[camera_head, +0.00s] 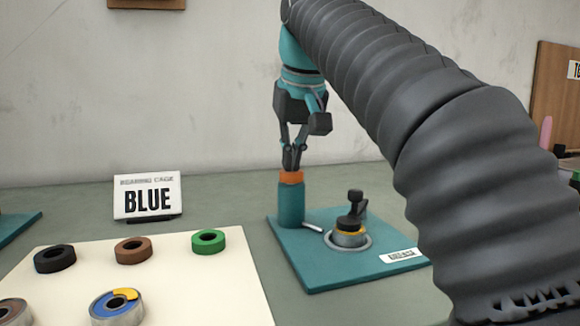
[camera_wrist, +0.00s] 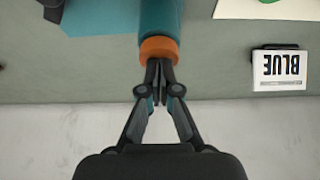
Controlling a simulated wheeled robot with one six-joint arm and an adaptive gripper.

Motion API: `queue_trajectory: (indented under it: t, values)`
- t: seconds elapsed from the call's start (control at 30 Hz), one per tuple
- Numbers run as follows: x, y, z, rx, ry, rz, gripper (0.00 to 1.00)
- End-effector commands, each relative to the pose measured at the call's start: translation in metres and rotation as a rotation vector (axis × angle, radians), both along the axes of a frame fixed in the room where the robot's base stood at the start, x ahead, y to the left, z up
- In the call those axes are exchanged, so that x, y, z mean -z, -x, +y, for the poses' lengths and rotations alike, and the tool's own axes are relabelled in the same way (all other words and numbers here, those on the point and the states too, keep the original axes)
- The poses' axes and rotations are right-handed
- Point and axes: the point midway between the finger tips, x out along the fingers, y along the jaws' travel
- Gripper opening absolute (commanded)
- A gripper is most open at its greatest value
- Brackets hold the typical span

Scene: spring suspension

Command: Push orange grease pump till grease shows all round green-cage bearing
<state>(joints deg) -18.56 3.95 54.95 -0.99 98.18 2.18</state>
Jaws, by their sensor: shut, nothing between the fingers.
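The grease pump is a teal cylinder (camera_head: 291,205) with an orange cap (camera_head: 291,178), standing on a teal base plate (camera_head: 310,275). My gripper (camera_head: 291,163) is shut and empty, pointing down with its fingertips at the top of the orange cap; whether they touch it I cannot tell. The cap also shows just beyond the fingertips in the wrist view (camera_wrist: 159,48). A metal bearing (camera_head: 348,240) sits in the plate's round seat under a black knobbed part (camera_head: 353,212). A yellow band shows near its top; its cage colour and far side are hidden. A green ring (camera_head: 208,241) lies on the cream mat.
The cream mat (camera_head: 200,295) also holds a black ring (camera_head: 54,258), a brown ring (camera_head: 132,250) and a blue-centred bearing (camera_head: 117,307) with a yellow patch. A sign (camera_head: 147,196) reads "BEARING CAGE BLUE". The wall is behind; my arm covers the right side.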

Motion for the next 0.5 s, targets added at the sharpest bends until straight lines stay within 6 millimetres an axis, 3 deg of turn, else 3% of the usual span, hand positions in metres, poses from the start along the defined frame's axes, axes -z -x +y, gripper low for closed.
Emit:
queue_trajectory:
  t: [0.3, 0.5]
  values:
    - [-0.001, 0.0, -0.001, 0.0, 0.001, 0.002, 0.0]
    - [-0.017, 0.0, -0.001, 0.0, 0.001, 0.002, 0.0]
